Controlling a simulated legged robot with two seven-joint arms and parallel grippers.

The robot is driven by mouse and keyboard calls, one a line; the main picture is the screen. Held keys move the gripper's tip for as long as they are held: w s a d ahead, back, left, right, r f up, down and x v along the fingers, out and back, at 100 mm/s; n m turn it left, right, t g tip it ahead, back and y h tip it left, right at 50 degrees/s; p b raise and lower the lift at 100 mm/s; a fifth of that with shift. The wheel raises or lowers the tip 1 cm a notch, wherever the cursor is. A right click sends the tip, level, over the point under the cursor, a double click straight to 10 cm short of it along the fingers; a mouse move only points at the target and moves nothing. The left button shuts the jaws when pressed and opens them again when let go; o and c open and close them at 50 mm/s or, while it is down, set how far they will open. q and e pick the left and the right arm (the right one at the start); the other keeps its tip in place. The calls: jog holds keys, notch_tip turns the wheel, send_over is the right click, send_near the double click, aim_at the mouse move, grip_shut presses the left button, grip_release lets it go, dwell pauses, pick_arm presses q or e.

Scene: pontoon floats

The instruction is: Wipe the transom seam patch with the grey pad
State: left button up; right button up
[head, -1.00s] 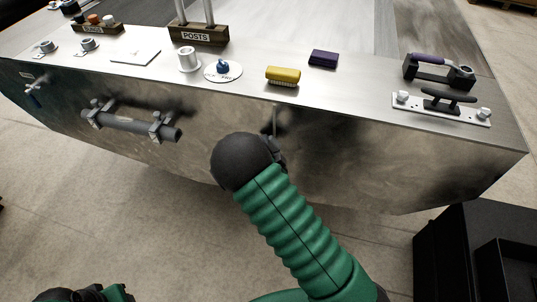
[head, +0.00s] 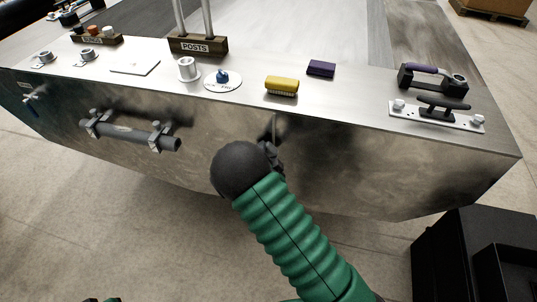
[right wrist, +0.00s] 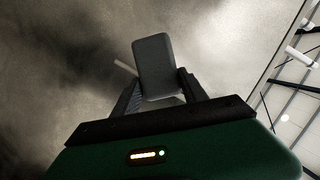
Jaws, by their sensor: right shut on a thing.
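My right gripper (head: 273,152) is at the upright metal transom face, mostly hidden behind my dark wrist in the head view. In the right wrist view its two fingers (right wrist: 160,95) are shut on the grey pad (right wrist: 155,62), a rounded block standing out beyond the fingertips. The pad faces the cloudy metal surface; I cannot tell whether it touches. A thin pale upright strip (head: 274,124) shows on the transom just above the gripper, and a light strip (right wrist: 125,67) shows beside the pad. Dark smudges (head: 305,130) lie right of it; the patch's outline is not clear. My left gripper is out of view.
A grey bar (head: 130,132) juts from the transom at left. A black box (head: 465,255) stands lower right.

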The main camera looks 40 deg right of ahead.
jog(key=shift+w+d, duration=0.1)
jog(key=shift+d, duration=0.05)
jog(key=shift+w+d+f, duration=0.1)
jog(key=shift+w+d, duration=0.15)
jog(key=shift+d, duration=0.3)
jog(key=shift+w, duration=0.2)
jog(key=shift+d, duration=0.1)
